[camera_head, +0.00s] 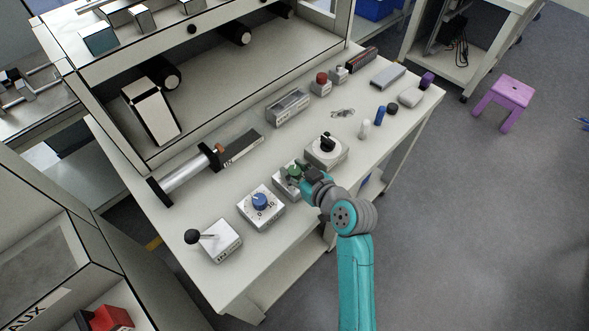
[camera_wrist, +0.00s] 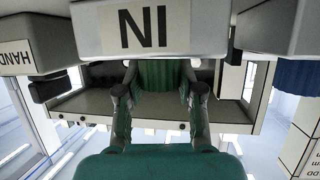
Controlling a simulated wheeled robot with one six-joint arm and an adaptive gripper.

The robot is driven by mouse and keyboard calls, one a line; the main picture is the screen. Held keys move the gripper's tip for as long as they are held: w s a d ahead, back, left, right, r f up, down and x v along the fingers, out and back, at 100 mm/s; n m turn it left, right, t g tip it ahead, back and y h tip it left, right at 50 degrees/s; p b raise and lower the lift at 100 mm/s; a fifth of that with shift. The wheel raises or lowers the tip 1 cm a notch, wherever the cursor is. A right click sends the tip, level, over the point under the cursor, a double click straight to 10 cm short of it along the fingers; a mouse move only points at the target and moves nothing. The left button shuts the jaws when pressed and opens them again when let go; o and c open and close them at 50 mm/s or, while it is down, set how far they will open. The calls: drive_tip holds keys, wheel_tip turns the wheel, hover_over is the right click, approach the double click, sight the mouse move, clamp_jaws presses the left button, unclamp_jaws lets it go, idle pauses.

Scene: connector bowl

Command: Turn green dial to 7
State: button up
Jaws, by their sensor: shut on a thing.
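The green dial (camera_head: 294,170) sits on a small pale box in the middle of the bench, partly hidden by my gripper. In the wrist view the ribbed green dial (camera_wrist: 158,75) is between my two fingers. My gripper (camera_head: 301,177) is shut on it, with one finger on each side, as the wrist view shows (camera_wrist: 159,91). The dial's pointer and the numbers around it are hidden, so its setting cannot be read.
A lever box (camera_head: 218,240) is at the bench's near left. Small loose parts lie at the right end.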

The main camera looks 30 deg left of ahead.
drive_tip(key=o, duration=1.2)
drive_tip(key=shift+c, duration=0.2)
drive_tip(key=shift+d, duration=0.1)
drive_tip(key=v, duration=1.1)
drive_tip(key=shift+s+d+r, duration=0.2)
drive_tip(key=shift+d, duration=0.05)
